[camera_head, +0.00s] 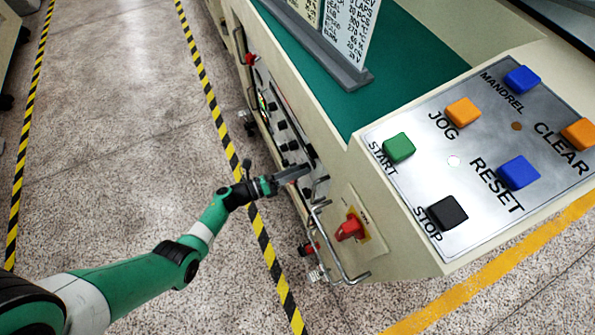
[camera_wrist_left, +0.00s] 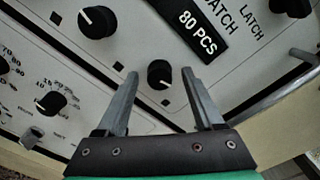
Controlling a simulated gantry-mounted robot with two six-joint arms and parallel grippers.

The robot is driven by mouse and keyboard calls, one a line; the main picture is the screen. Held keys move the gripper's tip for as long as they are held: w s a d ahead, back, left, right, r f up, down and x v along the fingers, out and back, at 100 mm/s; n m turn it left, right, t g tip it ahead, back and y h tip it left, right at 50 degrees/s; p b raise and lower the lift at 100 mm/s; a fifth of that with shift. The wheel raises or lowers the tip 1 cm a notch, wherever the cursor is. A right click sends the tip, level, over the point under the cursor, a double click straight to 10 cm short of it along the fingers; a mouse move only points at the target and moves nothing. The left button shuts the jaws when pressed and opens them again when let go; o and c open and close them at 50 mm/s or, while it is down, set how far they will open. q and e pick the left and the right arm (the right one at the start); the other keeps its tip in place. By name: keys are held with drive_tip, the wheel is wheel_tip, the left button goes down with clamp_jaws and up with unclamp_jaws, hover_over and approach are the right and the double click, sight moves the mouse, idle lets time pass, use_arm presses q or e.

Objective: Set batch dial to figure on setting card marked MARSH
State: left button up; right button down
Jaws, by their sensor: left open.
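My left gripper (camera_head: 292,174) is open at the machine's side panel. In the left wrist view its two fingers (camera_wrist_left: 160,76) stand on either side of a small black dial knob (camera_wrist_left: 159,71), apparently not gripping it. A black plate (camera_wrist_left: 187,29) above it reads "80 PCS", with lettering ending in "ATCH" partly cut off. In the head view a white card (camera_head: 350,28) with printed rows stands on the green top, beside a yellowish card (camera_head: 307,8). Both are cut off at the top, and no MARSH heading is legible. My right gripper is not in view.
Other black knobs (camera_wrist_left: 97,21) sit on the panel near the left gripper. A metal rail (camera_head: 335,250) and a red switch (camera_head: 350,227) lie to the right of it. A button console (camera_head: 480,150) stands at the right. The floor aisle (camera_head: 120,120) is clear.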

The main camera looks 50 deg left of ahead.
use_arm(q)
drive_tip(key=shift+s, duration=0.1)
drive_tip(key=shift+c, duration=0.9)
clamp_jaws()
drive_tip(key=shift+n, duration=0.4)
drive_tip(key=n+p, duration=0.1)
drive_tip(key=n, duration=1)
